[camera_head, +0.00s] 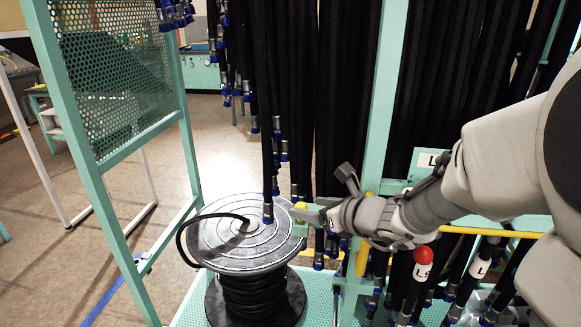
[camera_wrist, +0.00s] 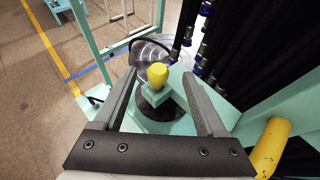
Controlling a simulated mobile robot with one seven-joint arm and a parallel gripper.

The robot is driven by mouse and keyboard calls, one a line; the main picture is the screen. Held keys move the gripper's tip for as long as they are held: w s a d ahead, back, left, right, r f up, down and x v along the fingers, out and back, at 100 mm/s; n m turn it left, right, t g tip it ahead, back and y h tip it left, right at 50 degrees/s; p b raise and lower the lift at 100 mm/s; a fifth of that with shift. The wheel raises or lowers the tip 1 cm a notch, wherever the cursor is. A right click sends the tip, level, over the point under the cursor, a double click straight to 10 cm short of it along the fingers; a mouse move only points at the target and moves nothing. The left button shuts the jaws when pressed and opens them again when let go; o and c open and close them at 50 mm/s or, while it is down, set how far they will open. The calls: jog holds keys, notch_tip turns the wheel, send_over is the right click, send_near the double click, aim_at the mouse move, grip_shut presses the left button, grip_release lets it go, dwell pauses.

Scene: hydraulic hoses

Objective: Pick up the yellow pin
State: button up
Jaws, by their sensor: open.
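The yellow pin (camera_wrist: 157,75) stands upright on a small teal block (camera_wrist: 160,112) in the middle of the wrist view. My gripper (camera_wrist: 158,80) is open, with one finger to the left of the pin and one to the right. Neither finger appears to touch it, and the jaws are empty. In the head view my gripper (camera_head: 308,212) reaches left, its tip beside a small yellow spot (camera_head: 300,205) that looks like the pin. How far the fingers reach down around the pin is hard to tell.
A hose reel (camera_head: 250,245) stands on the teal platform below my gripper. Black hoses (camera_head: 345,90) hang densely behind it. A teal frame post (camera_head: 388,90) and a yellow bar (camera_head: 490,232) are close to my arm. A mesh panel (camera_head: 115,80) stands at left.

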aim_at(300, 222)
jog(key=x, duration=0.7)
jog(key=shift+a, duration=0.15)
grip_shut()
dwell(0.3)
